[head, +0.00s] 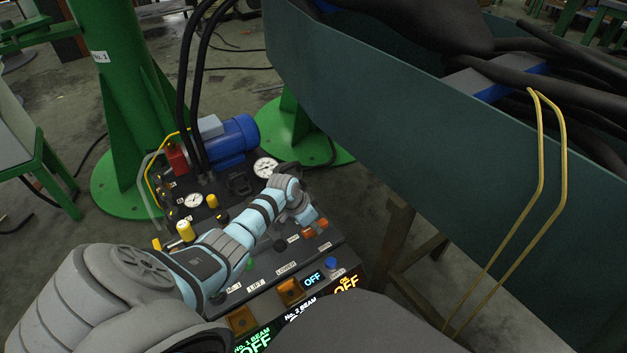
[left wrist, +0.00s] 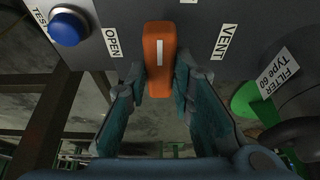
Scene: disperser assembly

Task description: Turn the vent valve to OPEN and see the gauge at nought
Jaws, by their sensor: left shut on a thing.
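The orange vent valve handle (left wrist: 158,60) shows in the left wrist view, with a white line along it pointing up and down the picture. My left gripper (left wrist: 163,80) is shut on it, one finger on each side. The OPEN label (left wrist: 112,42) is left of the handle and the VENT label (left wrist: 227,41) is right of it. In the head view my left gripper (head: 307,212) is at the console's right end. A white gauge (head: 265,168) stands behind it, and a smaller gauge (head: 193,200) is further left. Their needles are too small to read. My right gripper is out of view.
A blue TEST button (left wrist: 68,27) is left of the handle. A blue motor (head: 231,141) and black hoses (head: 197,90) stand behind the console. A large green trough wall (head: 400,110) is close on the right. Orange switches (head: 289,292) line the console's front.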

